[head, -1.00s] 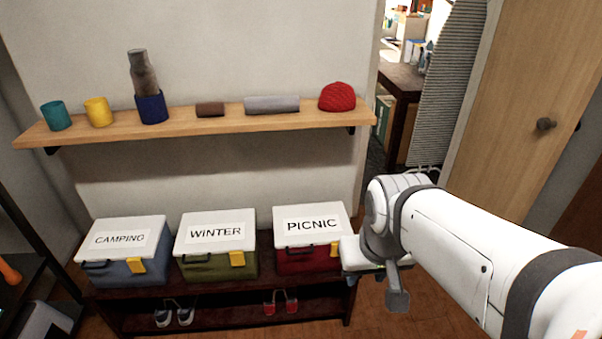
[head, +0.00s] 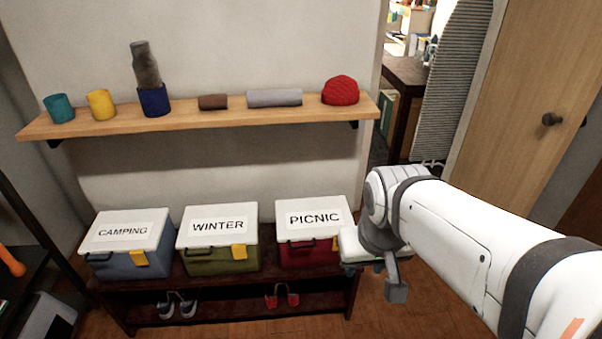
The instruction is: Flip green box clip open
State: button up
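The green box (head: 220,262) stands in the middle of three boxes on the low dark bench. It has a white lid labelled WINTER, which looks closed. Its yellow clip (head: 239,252) is on the front right, and a dark handle is on the front left. I cannot tell clearly whether the clip is latched. My arm reaches in from the right, and my gripper end (head: 362,248) is beside the red PICNIC box, right of the green box and apart from it. The fingertips are too small and turned away to tell if they are open.
The blue CAMPING box (head: 118,268) is left of the green one, and the red PICNIC box (head: 303,256) is right. A wall shelf (head: 180,118) with cups, rolls and a red hat (head: 340,90) hangs above. Shoes lie on the bench's lower level. Floor in front is clear.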

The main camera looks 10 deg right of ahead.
aim_at(239, 251)
jog(key=u, duration=1.6)
jog(key=i, duration=0.5)
jog(key=u, duration=0.05)
